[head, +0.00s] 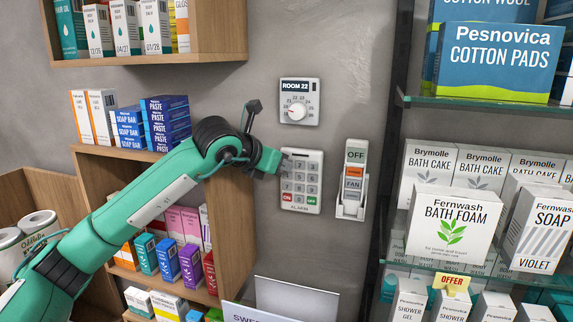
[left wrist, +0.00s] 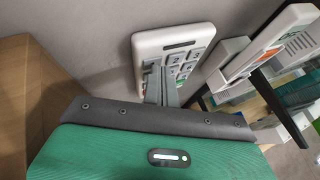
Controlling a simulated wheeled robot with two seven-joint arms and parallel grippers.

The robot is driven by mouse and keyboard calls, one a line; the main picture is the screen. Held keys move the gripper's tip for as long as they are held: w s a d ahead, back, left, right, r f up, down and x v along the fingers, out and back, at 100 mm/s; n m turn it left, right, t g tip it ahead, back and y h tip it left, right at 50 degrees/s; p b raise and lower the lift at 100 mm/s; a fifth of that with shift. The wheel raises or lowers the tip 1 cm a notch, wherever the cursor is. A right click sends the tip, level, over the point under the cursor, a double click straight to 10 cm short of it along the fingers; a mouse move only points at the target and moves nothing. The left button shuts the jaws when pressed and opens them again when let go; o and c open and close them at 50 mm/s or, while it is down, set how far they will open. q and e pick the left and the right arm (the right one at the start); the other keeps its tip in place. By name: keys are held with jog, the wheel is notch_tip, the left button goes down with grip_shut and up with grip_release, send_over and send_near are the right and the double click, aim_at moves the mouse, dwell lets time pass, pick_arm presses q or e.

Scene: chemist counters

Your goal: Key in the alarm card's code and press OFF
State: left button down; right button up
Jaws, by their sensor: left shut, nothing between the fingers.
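The white alarm keypad (head: 300,181) is on the grey wall, with rows of grey keys, a red key (head: 286,198) at bottom left and a green key (head: 311,200) at bottom right. My left gripper (head: 279,162) is shut and empty at the keypad's upper left edge. In the left wrist view its thin fingers (left wrist: 161,86) reach over the left part of the keypad (left wrist: 180,41) and hide some keys. I cannot tell whether they touch a key. No card with a readable alarm code shows. My right gripper is out of view.
A thermostat (head: 299,102) reading ROOM 22 is above the keypad. A fan control (head: 352,180) marked OFF and FAN is to its right. A wooden shelf (head: 236,215) with boxes is close at left; glass shelves (head: 480,103) stand at right.

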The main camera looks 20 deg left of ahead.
pick_arm(q)
jog(key=shift+s+f+b, duration=0.35)
jog(key=shift+f+b, duration=0.1)
jog(key=shift+b, duration=0.35)
jog(key=shift+r, duration=0.15)
jog(key=shift+s, duration=0.15)
jog(key=s+b, duration=0.3)
jog(key=s, duration=0.2)
jog(key=shift+a, duration=0.1)
dwell(2.1)
